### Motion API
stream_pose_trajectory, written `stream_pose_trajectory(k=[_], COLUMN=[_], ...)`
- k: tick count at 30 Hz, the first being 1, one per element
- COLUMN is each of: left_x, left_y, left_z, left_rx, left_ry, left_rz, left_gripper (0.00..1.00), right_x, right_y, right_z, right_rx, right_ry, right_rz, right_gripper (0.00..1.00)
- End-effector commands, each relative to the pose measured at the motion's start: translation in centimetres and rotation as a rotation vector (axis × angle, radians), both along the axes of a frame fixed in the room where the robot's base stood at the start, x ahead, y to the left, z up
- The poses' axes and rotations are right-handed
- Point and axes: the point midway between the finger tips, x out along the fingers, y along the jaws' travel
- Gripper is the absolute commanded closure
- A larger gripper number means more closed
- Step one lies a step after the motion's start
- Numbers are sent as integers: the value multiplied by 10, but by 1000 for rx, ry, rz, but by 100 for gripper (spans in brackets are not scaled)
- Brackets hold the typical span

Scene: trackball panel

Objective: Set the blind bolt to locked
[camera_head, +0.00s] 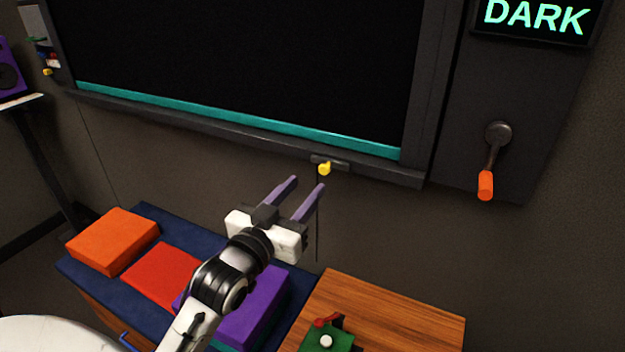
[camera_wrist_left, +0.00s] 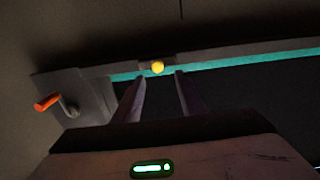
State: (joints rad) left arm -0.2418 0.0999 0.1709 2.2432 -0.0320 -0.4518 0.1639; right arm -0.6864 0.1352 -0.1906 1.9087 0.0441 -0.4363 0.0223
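The blind bolt shows as a small yellow knob (camera_head: 324,168) on a dark plate (camera_head: 342,166) at the lower edge of the blind's frame. The knob also shows in the left wrist view (camera_wrist_left: 157,67), between the two fingertips as seen there. My left gripper (camera_head: 308,182) is open and empty, its purple fingers pointing up toward the knob. In the head view the fingertips are just below and left of the knob and look apart from it. I cannot tell the exact gap in depth. My right gripper is not in view.
A dark blind (camera_head: 240,70) with a teal bottom bar (camera_head: 240,119) hangs above. A crank with an orange handle (camera_head: 486,185) is at the right, under a display (camera_head: 537,16) reading DARK. Below are a navy bench with coloured blocks and a wooden top (camera_head: 400,315).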

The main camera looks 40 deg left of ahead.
Motion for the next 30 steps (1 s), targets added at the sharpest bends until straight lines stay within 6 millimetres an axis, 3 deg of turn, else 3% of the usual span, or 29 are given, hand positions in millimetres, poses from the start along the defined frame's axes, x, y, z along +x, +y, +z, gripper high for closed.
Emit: stream_pose_trajectory(k=[7,25,28,30], left_x=[-27,-29,-30,-31], left_y=[-4,-4,-9,-17], left_z=[0,0,-12,-35], left_rx=[0,0,-2,-6], left_ry=[0,0,25,73], left_rz=[2,1,-10,-29], left_gripper=[62,62,62,62], right_x=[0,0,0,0], right_y=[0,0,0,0], right_z=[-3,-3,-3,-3], right_rx=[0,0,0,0], right_ry=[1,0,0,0], right_rz=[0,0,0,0], right_gripper=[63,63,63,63])
